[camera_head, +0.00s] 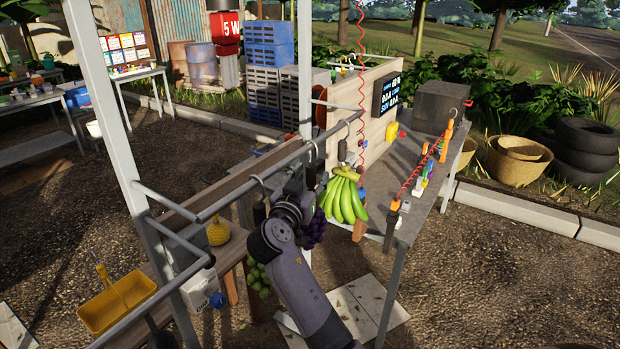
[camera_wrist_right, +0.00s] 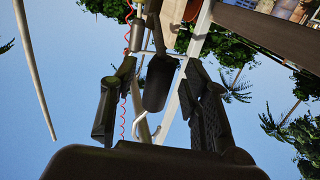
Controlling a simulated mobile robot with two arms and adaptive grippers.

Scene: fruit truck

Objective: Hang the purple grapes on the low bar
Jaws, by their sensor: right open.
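A bunch of purple grapes (camera_head: 317,228) hangs beside the yellow-green bananas (camera_head: 343,199), partly hidden by my right arm. A grey metal bar (camera_head: 235,188) carries hooks with dark handles. Which bar is the low one, I cannot tell. My right gripper (camera_head: 296,187) is up close under this bar, just left of the bananas, its fingers mostly hidden in the head view. In the right wrist view its fingers (camera_wrist_right: 160,100) stand apart, with a dark cylindrical handle (camera_wrist_right: 157,83) between them, neither finger visibly touching it. My left gripper is not in view.
Green grapes (camera_head: 258,278) hang left of my right arm. A yellow pineapple-like fruit (camera_head: 218,234) is beyond the bar. A grey table (camera_head: 415,190) with coiled red cords is at right. A yellow tray (camera_head: 117,303) and upright posts (camera_head: 110,120) are at left.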

